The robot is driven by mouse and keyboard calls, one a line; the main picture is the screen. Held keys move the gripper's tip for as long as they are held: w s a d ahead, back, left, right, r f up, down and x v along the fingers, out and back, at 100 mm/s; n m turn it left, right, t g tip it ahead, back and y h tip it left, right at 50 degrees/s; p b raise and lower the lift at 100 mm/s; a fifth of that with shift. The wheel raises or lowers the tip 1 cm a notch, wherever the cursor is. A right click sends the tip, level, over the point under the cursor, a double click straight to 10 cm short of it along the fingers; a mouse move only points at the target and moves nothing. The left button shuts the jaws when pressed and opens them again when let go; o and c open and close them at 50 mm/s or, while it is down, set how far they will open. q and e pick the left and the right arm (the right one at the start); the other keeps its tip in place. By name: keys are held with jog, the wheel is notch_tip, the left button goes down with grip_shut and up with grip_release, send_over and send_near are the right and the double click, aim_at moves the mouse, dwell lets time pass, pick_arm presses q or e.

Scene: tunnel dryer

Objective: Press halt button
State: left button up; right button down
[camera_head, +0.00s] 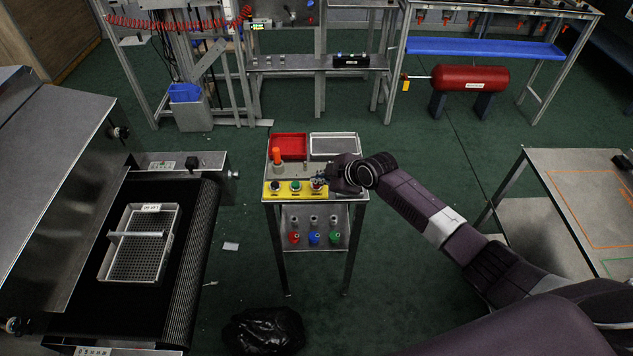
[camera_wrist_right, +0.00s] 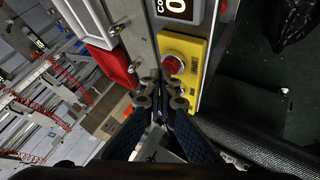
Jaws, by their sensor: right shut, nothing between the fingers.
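A yellow button panel (camera_head: 285,194) lies along the front edge of a small metal stand. It carries a dark button (camera_head: 275,185), a green button (camera_head: 296,186) and a red button (camera_head: 317,184) at its right end. My right gripper (camera_head: 322,178) is shut and empty, beside the red button. In the right wrist view, the shut fingertips (camera_wrist_right: 165,84) are just short of the red button (camera_wrist_right: 173,64) on the yellow panel (camera_wrist_right: 192,48); I cannot tell whether they touch. My left gripper is out of view.
A conveyor (camera_head: 195,240) with a wire basket is left; a black bag (camera_head: 262,330) lies in front.

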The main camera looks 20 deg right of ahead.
jog(key=shift+r, duration=0.45)
jog(key=shift+r, duration=0.1)
notch_tip(320, 180, up, 5)
jog(key=p, duration=0.4)
dwell(0.6)
